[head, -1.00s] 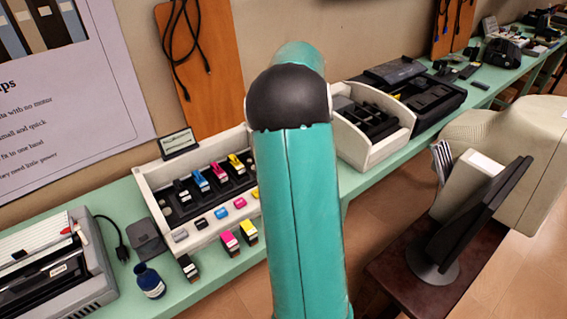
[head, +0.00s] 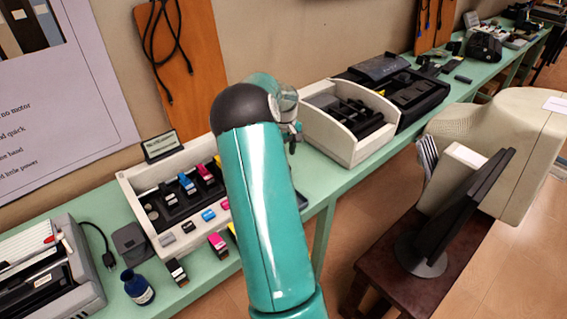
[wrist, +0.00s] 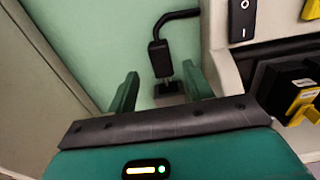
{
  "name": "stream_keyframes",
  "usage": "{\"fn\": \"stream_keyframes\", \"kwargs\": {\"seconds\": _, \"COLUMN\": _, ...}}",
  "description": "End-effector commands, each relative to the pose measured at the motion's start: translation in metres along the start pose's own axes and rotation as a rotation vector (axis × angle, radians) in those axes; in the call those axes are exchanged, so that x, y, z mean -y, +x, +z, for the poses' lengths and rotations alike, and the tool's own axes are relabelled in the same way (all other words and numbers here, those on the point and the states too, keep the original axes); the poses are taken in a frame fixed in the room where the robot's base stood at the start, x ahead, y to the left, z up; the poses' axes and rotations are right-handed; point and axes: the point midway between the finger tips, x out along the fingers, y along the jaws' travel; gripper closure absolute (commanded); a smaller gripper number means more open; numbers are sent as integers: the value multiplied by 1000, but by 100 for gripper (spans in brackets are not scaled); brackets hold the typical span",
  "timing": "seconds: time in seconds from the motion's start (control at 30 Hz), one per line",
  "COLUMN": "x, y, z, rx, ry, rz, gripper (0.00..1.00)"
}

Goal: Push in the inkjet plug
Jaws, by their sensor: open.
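The inkjet plug (wrist: 160,58) is a black block with a cord from its top, in the upper middle of the wrist view. Its bare metal prongs point at a small black socket (wrist: 168,88) on the pale green surface. The prongs show between plug and socket; I cannot tell how far their tips are in. My gripper (wrist: 160,70) is open, with one green finger on each side of the plug and a gap to both. In the head view my gripper (head: 293,136) is mostly hidden behind my arm, and the plug cannot be made out.
The cream inkjet unit with a rocker switch (wrist: 242,20) stands right of the plug. In the head view, a cream cartridge tray (head: 128,180) is left of my arm and another cream tray (head: 345,148) is right. A monitor (head: 470,205) stands on a brown stool.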

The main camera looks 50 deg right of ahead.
Motion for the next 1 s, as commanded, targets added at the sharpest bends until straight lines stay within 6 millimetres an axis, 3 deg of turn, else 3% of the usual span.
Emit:
{"fn": "stream_keyframes", "kwargs": {"seconds": 0.1, "x": 1, "y": 24, "z": 0, "rx": 3, "ry": -1, "rz": -1, "gripper": 49}}
{"fn": "stream_keyframes", "kwargs": {"seconds": 0.3, "x": 2, "y": 46, "z": -2, "rx": 1, "ry": -4, "rz": -1, "gripper": 49}}
{"fn": "stream_keyframes", "kwargs": {"seconds": 0.63, "x": 2, "y": 50, "z": -3, "rx": 0, "ry": -4, "rz": 0, "gripper": 49}}
{"fn": "stream_keyframes", "kwargs": {"seconds": 0.9, "x": 2, "y": 50, "z": -2, "rx": 0, "ry": -3, "rz": 0, "gripper": 100}}
{"fn": "stream_keyframes", "kwargs": {"seconds": 1.0, "x": 2, "y": 50, "z": -2, "rx": 0, "ry": -3, "rz": 0, "gripper": 100}}
